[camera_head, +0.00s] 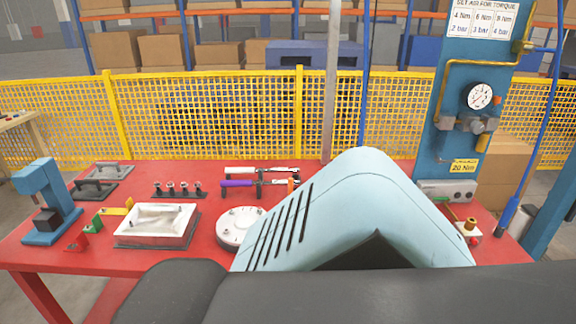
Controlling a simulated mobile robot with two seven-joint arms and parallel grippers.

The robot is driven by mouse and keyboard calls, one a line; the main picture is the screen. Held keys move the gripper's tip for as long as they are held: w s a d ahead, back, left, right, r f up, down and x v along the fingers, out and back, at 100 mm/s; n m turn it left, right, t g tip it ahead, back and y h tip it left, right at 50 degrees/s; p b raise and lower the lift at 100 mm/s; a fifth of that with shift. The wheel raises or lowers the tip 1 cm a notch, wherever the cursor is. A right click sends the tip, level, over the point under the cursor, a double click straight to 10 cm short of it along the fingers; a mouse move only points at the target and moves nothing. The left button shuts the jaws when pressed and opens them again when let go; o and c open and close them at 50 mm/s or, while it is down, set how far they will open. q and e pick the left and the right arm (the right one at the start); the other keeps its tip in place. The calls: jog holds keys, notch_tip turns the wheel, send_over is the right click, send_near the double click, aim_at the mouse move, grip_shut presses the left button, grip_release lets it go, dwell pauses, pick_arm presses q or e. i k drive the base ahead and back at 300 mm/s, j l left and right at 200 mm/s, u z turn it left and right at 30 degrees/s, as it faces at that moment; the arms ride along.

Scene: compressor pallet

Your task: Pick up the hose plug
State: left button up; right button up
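A blue hose (546,108) hangs down at the right of the blue panel. Its thick dark-blue end piece (508,212) hangs beside the red table's right edge and looks like the hose plug. A small brass fitting (470,225) stands on a light block at the right end of the table. I cannot tell for certain which of these the task calls the hose plug. Neither of my grippers shows in this view, so their distance from the hose and the fitting cannot be seen. The near middle and right of the table is hidden.
The red table (50,248) holds a blue press (50,205), a metal tray (157,225), a round white plate (240,226) and several tools. A blue panel with a gauge (480,96) stands at the right. A yellow mesh fence (235,118) runs behind.

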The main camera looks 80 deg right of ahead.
aim_at(510, 208)
jog(key=z, duration=4.1)
